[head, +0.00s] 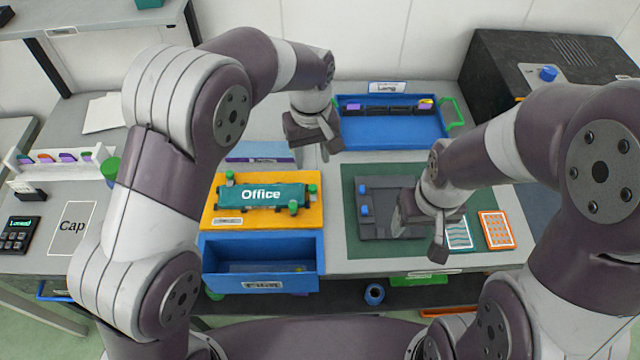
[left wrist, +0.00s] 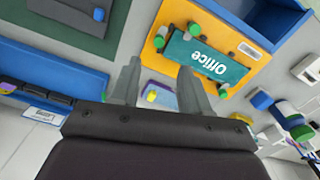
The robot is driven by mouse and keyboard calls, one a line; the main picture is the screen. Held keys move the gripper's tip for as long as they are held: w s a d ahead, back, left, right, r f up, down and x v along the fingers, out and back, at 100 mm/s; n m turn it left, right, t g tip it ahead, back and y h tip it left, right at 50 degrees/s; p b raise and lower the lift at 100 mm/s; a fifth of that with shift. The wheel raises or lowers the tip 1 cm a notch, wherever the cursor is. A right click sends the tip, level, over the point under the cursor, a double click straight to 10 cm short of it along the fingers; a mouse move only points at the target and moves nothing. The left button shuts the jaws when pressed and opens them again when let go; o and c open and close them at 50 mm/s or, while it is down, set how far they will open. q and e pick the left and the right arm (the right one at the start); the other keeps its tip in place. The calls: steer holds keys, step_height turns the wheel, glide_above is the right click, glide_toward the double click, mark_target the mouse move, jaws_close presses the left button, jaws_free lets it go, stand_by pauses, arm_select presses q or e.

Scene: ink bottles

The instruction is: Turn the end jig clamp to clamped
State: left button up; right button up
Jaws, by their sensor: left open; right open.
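An orange plate (head: 312,219) holds a teal block marked "Office" (head: 262,196), with several green knobs around it; both also show in the left wrist view, the plate (left wrist: 150,50) and the block (left wrist: 205,62). A dark grey fixture (head: 378,222) with blue knobs (head: 364,210) lies on a green mat to the right. I cannot tell which of these carries the end jig clamp. My left gripper (head: 322,150) is open and empty, above and behind the orange plate; its fingers show in the left wrist view (left wrist: 160,88). My right gripper (head: 438,245) is open over the fixture's right side, partly hiding it.
A blue tray (head: 390,138) with green handles stands at the back. A blue bin (head: 262,250) sits in front of the orange plate. A dark machine (head: 500,75) with a blue knob stands back right.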

mark_target(313, 187)
arm_select(q)
step_height(313, 187, down, 3)
steer(key=shift+r+p, duration=0.15)
steer(key=shift+p, duration=0.5)
step_height(313, 187, down, 7)
steer(key=shift+w+r+p, duration=0.1)
steer(key=shift+w+p, duration=0.05)
steer(key=shift+p, duration=0.25)
steer(key=shift+f, duration=0.6)
jaws_close()
arm_select(e)
steer(key=shift+w+d+r, duration=0.1)
steer(key=shift+w+r, duration=0.05)
steer(key=shift+r, duration=0.2)
